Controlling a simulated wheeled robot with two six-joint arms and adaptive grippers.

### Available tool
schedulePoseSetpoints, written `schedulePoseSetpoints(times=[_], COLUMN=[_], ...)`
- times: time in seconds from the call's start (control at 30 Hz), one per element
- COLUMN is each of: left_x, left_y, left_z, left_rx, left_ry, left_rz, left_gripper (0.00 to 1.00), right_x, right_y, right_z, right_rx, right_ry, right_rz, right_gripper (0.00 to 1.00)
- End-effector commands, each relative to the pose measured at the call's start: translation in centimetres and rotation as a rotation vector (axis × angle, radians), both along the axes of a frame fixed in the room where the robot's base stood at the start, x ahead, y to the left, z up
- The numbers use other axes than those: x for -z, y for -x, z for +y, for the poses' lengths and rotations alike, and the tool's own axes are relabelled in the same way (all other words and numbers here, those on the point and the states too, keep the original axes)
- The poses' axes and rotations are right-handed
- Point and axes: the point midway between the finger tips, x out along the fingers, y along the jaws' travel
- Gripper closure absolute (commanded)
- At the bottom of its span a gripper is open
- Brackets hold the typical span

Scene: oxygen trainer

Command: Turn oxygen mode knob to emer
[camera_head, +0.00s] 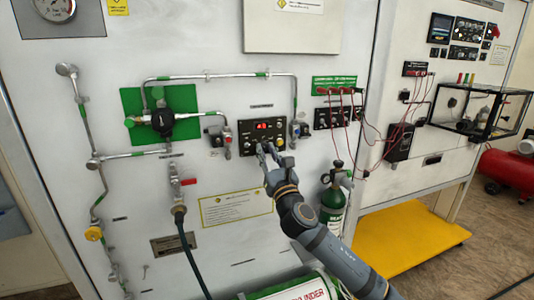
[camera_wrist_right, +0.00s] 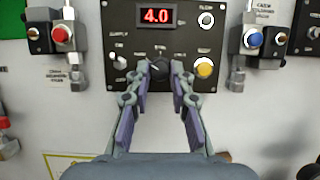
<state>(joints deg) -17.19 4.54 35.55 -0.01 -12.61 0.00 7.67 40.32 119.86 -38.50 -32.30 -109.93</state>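The black mode knob (camera_wrist_right: 157,70) sits low in the middle of a dark control panel (camera_head: 247,133), under a red display reading 4.0 (camera_wrist_right: 156,16). A pale mark on the knob seems to point to the upper left. The small labels around it are too blurred to read. My right gripper (camera_wrist_right: 159,76) has one fingertip on each side of the knob; it also shows at the panel in the head view (camera_head: 267,152). The fingers are apart, but I cannot tell whether they touch the knob. My left gripper is out of view.
A yellow button (camera_wrist_right: 204,67) is just right of the right finger, and a toggle switch (camera_wrist_right: 118,62) is to the left. Valves with a red button (camera_wrist_right: 60,34) and a blue button (camera_wrist_right: 255,39) flank the panel. A green cylinder (camera_head: 333,205) stands right of my arm.

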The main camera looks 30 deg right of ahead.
Motion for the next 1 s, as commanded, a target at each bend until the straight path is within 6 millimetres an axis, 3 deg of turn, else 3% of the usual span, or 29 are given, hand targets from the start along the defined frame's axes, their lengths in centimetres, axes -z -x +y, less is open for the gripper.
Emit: schedulePoseSetpoints(times=[0.1, 0.47, 1.0], left_x=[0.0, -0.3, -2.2], left_y=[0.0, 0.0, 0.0], left_z=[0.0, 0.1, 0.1], left_rx=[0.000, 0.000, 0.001], left_ry=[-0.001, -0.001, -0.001], left_rz=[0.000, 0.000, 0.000], left_gripper=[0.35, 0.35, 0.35], right_x=[0.0, 0.0, -0.3], right_y=[0.0, 0.0, -0.1], right_z=[0.0, 0.1, 0.5], right_rx=[0.000, 0.000, 0.000], right_ry=[0.000, -0.048, -0.472], right_rz=[0.000, -0.010, -0.111], right_gripper=[1.00, 1.00, 1.00])
